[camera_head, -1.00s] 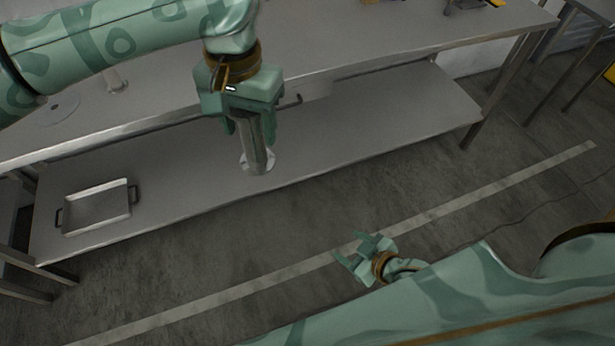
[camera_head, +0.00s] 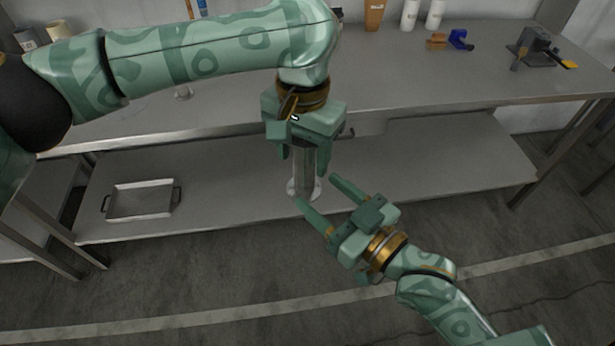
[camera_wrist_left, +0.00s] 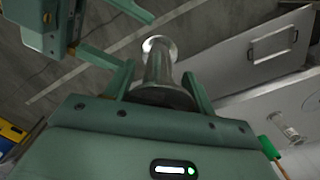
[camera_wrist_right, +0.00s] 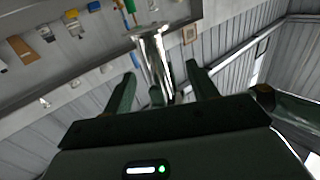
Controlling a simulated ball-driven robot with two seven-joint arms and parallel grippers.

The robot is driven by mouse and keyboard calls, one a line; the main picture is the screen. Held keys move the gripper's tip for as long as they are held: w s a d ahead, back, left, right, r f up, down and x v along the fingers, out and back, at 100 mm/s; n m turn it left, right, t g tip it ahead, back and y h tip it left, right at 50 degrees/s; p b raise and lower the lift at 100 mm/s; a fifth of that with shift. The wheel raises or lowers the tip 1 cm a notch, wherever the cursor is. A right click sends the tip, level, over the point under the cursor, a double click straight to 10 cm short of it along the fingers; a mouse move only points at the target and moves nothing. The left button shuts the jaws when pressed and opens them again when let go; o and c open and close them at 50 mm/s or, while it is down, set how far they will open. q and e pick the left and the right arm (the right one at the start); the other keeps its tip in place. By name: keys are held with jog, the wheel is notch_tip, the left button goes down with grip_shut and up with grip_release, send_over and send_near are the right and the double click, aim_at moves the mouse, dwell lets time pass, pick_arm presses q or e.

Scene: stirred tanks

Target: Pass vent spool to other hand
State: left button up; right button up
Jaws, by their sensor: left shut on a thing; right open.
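The vent spool (camera_head: 304,172) is a metal tube with a flanged lower end, hanging upright in front of the bench. My left gripper (camera_head: 303,150) is shut on its upper part. The left wrist view shows the spool (camera_wrist_left: 157,65) between the left fingers (camera_wrist_left: 158,85). My right gripper (camera_head: 318,196) is open and empty, its fingertips pointing up and left near the spool's lower end. In the right wrist view the spool (camera_wrist_right: 154,55) shows beyond and between the open right fingers (camera_wrist_right: 160,85). I cannot tell the exact gap between right fingers and spool.
A steel bench (camera_head: 440,75) with a lower shelf (camera_head: 440,165) stands behind the grippers. A metal tray (camera_head: 141,200) lies on the shelf. White bottles (camera_head: 410,14), a blue item (camera_head: 459,39) and a dark device (camera_head: 537,45) stand on the bench top. The floor in front is clear.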

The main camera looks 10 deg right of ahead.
aim_at(306, 181)
jog(key=x, duration=0.7)
jog(key=shift+s, duration=0.1)
jog(key=c, duration=1.1)
pick_arm(q)
jog(key=o, duration=1.3)
jog(key=shift+c, duration=0.2)
pick_arm(e)
grip_shut()
jog(key=shift+d, duration=0.1)
pick_arm(q)
jog(key=shift+r, duration=0.1)
